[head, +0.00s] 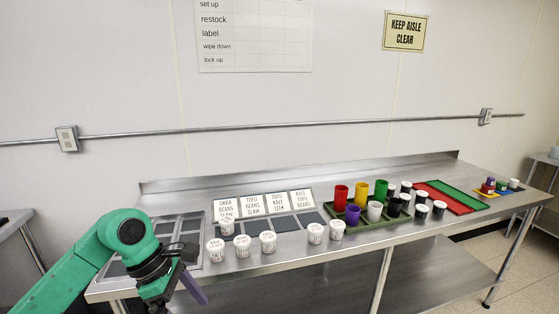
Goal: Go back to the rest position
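My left arm, green with a black wrist, comes in from the lower left. Its gripper (190,287) hangs in front of the table's left front edge, pointing down, apart from the cups. A purple-grey finger shows at its end; whether the gripper is open or shut is not clear. My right gripper is not in view.
The steel table (345,257) holds several white labelled cups (268,241) near its front edge, label cards (250,205), a grey compartment tray (213,262), a green tray (374,226) of coloured cups, and a red tray (447,204). Small coloured items (489,184) stand at far right.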

